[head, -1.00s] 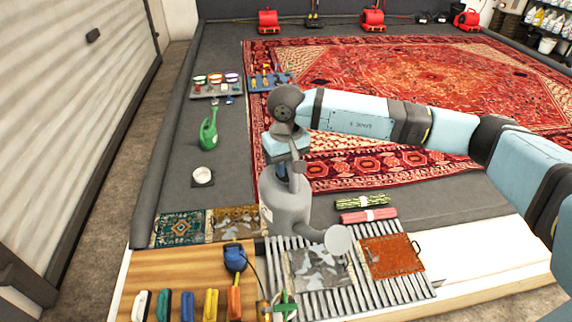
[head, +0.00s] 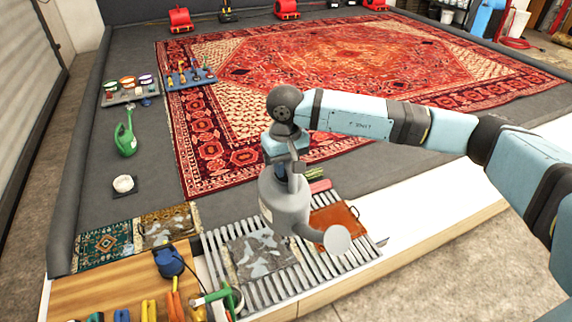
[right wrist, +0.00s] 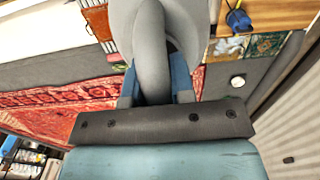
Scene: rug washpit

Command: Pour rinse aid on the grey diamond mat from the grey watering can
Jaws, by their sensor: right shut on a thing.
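The grey watering can (head: 285,206) hangs in the air in front of the slatted rack in the head view, its round spout head (head: 337,239) pointing right. My right gripper (head: 285,168) is shut on its handle; the can body and handle also fill the top of the right wrist view (right wrist: 152,52). A grey patterned mat (head: 258,254) lies on the rack, left of the spout head; I cannot clearly make out diamonds on it. The can hides part of the rack behind it. No liquid shows. My left gripper is not in view.
An orange-brown mat (head: 340,222) lies on the slatted rack (head: 365,248), near the spout head. A wooden board (head: 120,296) with brushes and a blue tool (head: 170,262) is at left. A green watering can (head: 125,138) stands on the grey floor. A large red rug (head: 330,70) lies behind.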

